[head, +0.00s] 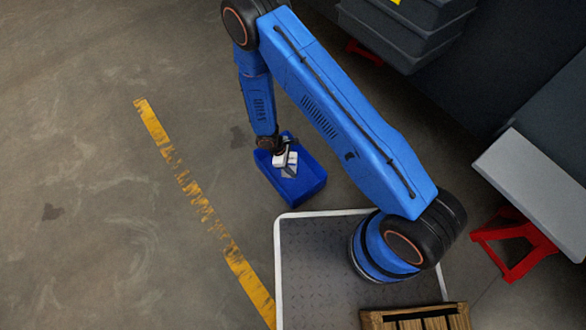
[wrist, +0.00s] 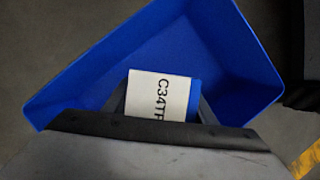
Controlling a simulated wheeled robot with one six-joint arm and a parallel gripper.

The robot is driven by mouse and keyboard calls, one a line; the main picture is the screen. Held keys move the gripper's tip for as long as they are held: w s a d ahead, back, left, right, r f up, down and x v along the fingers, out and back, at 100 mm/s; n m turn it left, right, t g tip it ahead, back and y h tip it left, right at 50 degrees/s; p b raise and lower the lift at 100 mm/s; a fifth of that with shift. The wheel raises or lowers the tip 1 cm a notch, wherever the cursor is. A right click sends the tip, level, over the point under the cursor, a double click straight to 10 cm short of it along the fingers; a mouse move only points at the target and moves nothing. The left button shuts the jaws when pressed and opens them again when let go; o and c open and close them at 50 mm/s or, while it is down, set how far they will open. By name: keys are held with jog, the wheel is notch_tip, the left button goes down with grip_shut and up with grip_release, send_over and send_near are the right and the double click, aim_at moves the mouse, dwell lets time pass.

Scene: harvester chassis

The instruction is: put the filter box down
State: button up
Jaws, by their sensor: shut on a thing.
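The filter box (wrist: 162,94) is white with a blue edge and dark lettering, in the middle of the wrist view. My gripper (head: 288,168) is shut on it, with a dark finger at each side of the box. A blue open bin (head: 306,188) stands on the floor below my gripper in the head view. The bin also fills much of the wrist view (wrist: 205,45), and its inside looks empty around the box. The box is over or within the bin; I cannot tell whether it touches the bin floor. The box's lower part is hidden by my gripper.
A worn yellow line (head: 200,205) runs across the concrete floor left of the bin. Dark stacked crates (head: 405,35) stand at the upper right. A grey panel on a red stand (head: 515,245) is at the right. The floor at the left is clear.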

jog(key=shift+f, duration=1.2)
jog(key=shift+f, duration=0.15)
jog(key=o, duration=1.4)
